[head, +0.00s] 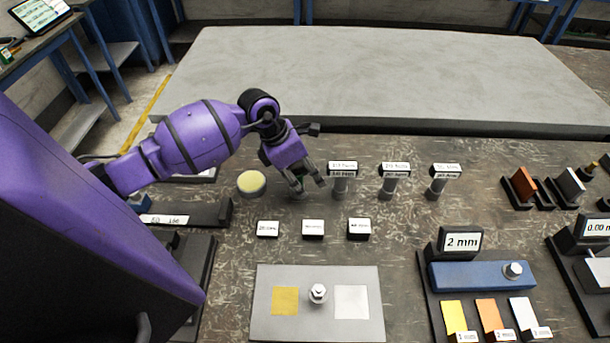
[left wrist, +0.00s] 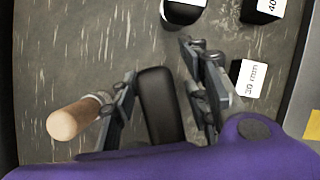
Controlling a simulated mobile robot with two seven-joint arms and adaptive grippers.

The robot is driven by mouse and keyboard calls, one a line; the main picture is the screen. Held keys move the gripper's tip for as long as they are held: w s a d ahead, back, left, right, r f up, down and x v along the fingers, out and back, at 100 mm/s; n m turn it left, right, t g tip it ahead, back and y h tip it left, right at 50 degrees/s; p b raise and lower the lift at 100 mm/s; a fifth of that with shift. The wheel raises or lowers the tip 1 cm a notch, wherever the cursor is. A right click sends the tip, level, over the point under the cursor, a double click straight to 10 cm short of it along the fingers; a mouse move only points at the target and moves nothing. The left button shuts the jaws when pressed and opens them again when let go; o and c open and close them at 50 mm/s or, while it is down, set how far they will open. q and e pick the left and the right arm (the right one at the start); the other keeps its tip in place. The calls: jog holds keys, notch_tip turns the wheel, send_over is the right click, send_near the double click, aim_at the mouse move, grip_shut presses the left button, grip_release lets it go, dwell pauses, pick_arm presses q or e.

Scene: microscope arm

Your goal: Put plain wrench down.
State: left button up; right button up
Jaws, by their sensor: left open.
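My left gripper (head: 306,186) is open, low over the dark bench, left of a row of labelled posts. In the left wrist view its two fingers (left wrist: 158,95) stand apart. A dark rounded piece (left wrist: 157,105) shows between them; I cannot tell whether it is a tool. A wooden handle with a metal collar (left wrist: 75,120) lies outside the left finger. I cannot clearly make out the plain wrench in either view. The gripper hides part of the bench under it. My right gripper is not in view.
Labelled posts (head: 390,183) stand right of the gripper, with small label blocks (head: 313,229) in front. A round pale-topped pot (head: 251,183) is close on its left. A grey plate with a bolt (head: 318,325) and a blue block (head: 480,276) lie nearer.

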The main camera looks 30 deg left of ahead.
pick_arm(q)
jog(key=v, duration=1.2)
jog(key=shift+r, duration=0.1)
